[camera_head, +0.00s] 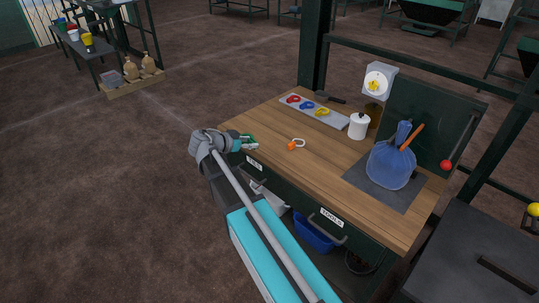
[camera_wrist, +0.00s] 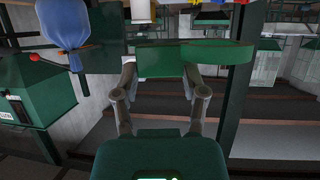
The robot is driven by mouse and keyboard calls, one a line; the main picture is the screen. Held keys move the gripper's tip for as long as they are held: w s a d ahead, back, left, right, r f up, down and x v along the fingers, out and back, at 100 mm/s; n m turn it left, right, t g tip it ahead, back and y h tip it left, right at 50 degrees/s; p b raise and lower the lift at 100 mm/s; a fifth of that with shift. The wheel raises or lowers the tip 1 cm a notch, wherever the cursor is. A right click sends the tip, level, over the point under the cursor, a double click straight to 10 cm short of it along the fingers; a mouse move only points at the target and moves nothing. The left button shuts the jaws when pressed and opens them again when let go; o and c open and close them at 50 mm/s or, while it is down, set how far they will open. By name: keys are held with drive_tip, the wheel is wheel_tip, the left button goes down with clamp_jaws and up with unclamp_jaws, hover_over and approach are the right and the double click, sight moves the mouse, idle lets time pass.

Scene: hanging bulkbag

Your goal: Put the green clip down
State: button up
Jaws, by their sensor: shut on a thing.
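My gripper (camera_head: 239,143) is at the left edge of the wooden workbench, close to its top surface. It is shut on the green clip (camera_head: 249,140), which shows as a small green piece at the fingertips. In the wrist view, my gripper's fingers (camera_wrist: 159,75) close around the green clip (camera_wrist: 220,52), which looks like a wide green band reaching to the right past the fingers. I cannot tell whether the clip touches the bench. A white thing is beside the fingertips in the head view, too small to make out.
The workbench (camera_head: 310,168) has free wood around an orange-and-white clip (camera_head: 297,144). A grey tray (camera_head: 338,121) with red, blue and yellow rings lies at the back. A white canister (camera_head: 358,126) and a blue bag (camera_head: 391,168) on a dark mat (camera_head: 412,196) stand to the right.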

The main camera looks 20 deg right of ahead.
idle(0.3)
drive_tip(key=b, duration=0.9)
hover_over(270, 155)
drive_tip(key=f, duration=0.9)
drive_tip(key=shift+s+a, duration=0.2)
drive_tip(key=shift+a, duration=0.15)
drive_tip(key=shift+w+d+f+b, duration=0.15)
drive_tip(key=shift+d+f+b, duration=0.05)
drive_tip(key=shift+f+b, duration=0.2)
drive_tip(key=shift+w+d+f+b, duration=0.15)
drive_tip(key=shift+f+b, duration=1.45)
drive_tip(key=shift+f, duration=0.1)
drive_tip(key=o, duration=0.8)
